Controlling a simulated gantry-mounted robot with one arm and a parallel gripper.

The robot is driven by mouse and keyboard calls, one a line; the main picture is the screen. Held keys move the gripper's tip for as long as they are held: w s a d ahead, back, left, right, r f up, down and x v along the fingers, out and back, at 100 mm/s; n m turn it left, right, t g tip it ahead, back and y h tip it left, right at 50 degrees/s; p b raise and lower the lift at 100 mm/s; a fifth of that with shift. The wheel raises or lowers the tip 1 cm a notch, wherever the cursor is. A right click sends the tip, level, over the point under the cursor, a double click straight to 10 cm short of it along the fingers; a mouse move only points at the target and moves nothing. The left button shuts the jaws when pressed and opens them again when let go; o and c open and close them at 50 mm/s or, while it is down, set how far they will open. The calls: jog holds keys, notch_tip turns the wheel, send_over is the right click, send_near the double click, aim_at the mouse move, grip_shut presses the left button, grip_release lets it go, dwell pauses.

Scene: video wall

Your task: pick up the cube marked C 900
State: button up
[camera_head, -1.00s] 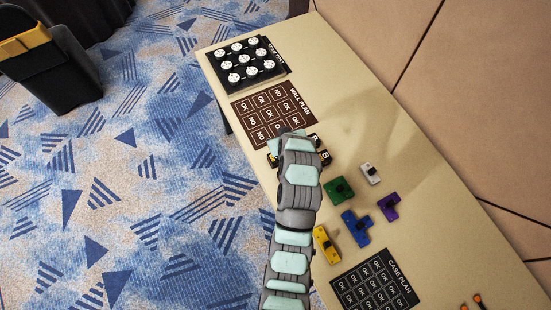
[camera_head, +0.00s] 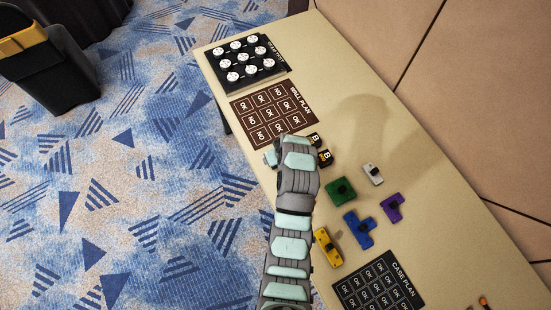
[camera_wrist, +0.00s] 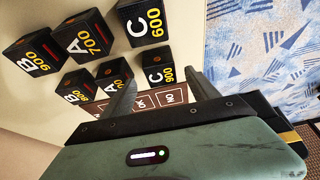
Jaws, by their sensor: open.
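The black cube marked C 900 (camera_wrist: 158,72) stands in the wrist view just beyond the fingertips of my gripper (camera_wrist: 163,83). My fingers are apart, with the cube showing in the gap between their tips; I cannot tell whether it is inside the jaws' reach, and nothing is gripped. Other black cubes stand to its left and above: C 600 (camera_wrist: 147,24), A 700 (camera_wrist: 88,38), B 900 (camera_wrist: 32,52), another A (camera_wrist: 112,75) and another B (camera_wrist: 75,88). In the head view my arm hides most cubes, including C 900; two B cubes (camera_head: 325,157) show beside it.
The brown WALL PLAN mat (camera_head: 285,96) and a black tray with white round pieces (camera_head: 237,88) lie farther along the beige table. Green (camera_head: 341,191), blue (camera_head: 358,229), purple, white and yellow pieces lie near the arm, with the CASE PLAN mat (camera_head: 347,301) below them.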

jog(key=x, duration=0.3)
jog(key=shift+s+f, duration=0.25)
jog(key=shift+f, duration=0.1)
jog(key=shift+w+a+f, duration=0.1)
jog(key=shift+w+f, duration=0.15)
jog(key=shift+f, duration=0.1)
jog(key=c, duration=1.5)
